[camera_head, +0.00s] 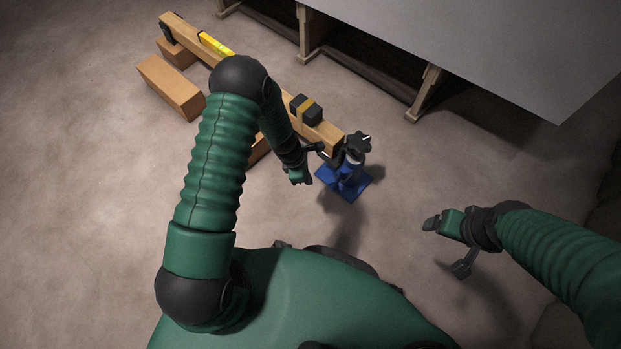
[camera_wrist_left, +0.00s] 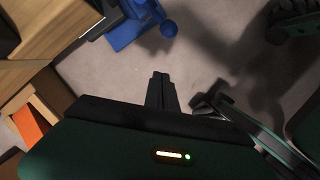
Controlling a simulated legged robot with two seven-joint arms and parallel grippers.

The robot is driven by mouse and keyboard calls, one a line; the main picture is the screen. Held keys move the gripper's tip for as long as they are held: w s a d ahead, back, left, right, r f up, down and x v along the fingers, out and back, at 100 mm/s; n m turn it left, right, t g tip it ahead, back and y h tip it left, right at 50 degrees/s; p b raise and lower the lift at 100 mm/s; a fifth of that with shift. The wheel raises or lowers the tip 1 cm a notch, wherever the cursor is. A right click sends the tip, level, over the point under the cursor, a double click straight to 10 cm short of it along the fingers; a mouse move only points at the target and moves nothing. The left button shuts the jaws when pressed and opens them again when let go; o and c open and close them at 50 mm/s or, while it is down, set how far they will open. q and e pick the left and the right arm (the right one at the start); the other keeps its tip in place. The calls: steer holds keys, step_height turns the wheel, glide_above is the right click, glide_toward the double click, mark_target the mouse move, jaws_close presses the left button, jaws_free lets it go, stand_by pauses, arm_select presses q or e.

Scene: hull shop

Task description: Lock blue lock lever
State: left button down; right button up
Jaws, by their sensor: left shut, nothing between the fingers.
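The blue lock device (camera_head: 346,181) stands on the floor under the near end of a wooden beam, right of my left gripper (camera_head: 304,180). It has a blue square base, and a black star-shaped knob (camera_head: 357,142) sits above it. In the left wrist view, blue parts (camera_wrist_left: 125,35) show at the top, with a rounded blue end (camera_wrist_left: 169,28). Which blue part is the lever is unclear. My left gripper is shut and empty, its fingers (camera_wrist_left: 161,80) pointing toward the blue parts with a gap between. My right gripper (camera_head: 433,223) hangs apart, at the right; its finger opening is unclear.
The wooden beam (camera_head: 325,132) runs to the upper left, carrying a yellow level (camera_head: 215,44) and a black-and-yellow block (camera_head: 305,109). Wooden blocks (camera_head: 170,88) lie beside it. A grey table (camera_head: 490,45) stands at the upper right. Floor right of the blue base is clear.

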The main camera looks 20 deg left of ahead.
arm_select(q)
steer(key=w+d+f+b, duration=0.2)
steer(key=d+f+b, duration=0.2)
steer(key=f+b, duration=0.1)
steer(key=shift+w+d+f, duration=0.15)
steer(key=shift+d+f, duration=0.25)
